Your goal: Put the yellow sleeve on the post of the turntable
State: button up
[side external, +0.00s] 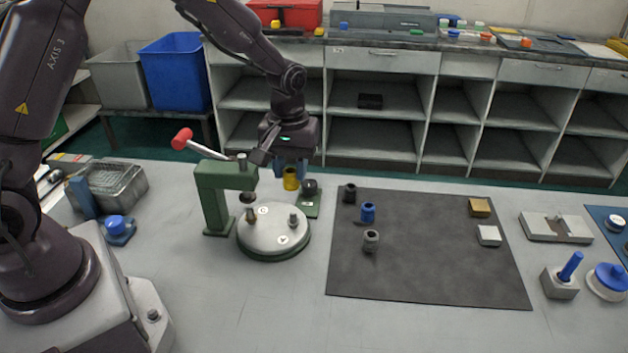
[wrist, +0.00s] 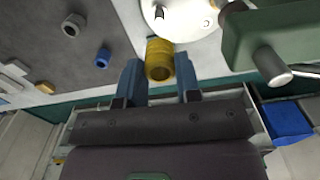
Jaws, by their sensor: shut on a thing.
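The yellow sleeve (side external: 290,180) is held between the blue fingers of my gripper (side external: 290,168). In the wrist view the sleeve (wrist: 160,72) sits between the fingertips (wrist: 159,68), its open end toward the camera. My gripper is shut on it, above the table behind the turntable. The turntable (side external: 273,240) is a pale round disc on a green base, with letters on top and short posts, one (side external: 293,219) near its right side and a brownish one (side external: 251,215) at its left. It also shows in part at the top of the wrist view (wrist: 207,12).
A green press frame (side external: 212,190) with a red-handled lever (side external: 182,138) overhangs the turntable's left side. A small green stand with a dark knob (side external: 310,188) is close right of the sleeve. A dark mat (side external: 425,270) carries a blue sleeve (side external: 368,212) and other small parts.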

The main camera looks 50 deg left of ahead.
send_over(293, 213)
jog(key=shift+f, duration=2.95)
jog(key=shift+f, duration=1.45)
jog(key=o, duration=1.3)
jog(key=shift+o, duration=0.2)
jog(key=shift+r, duration=0.1)
jog(key=shift+r, duration=3.7)
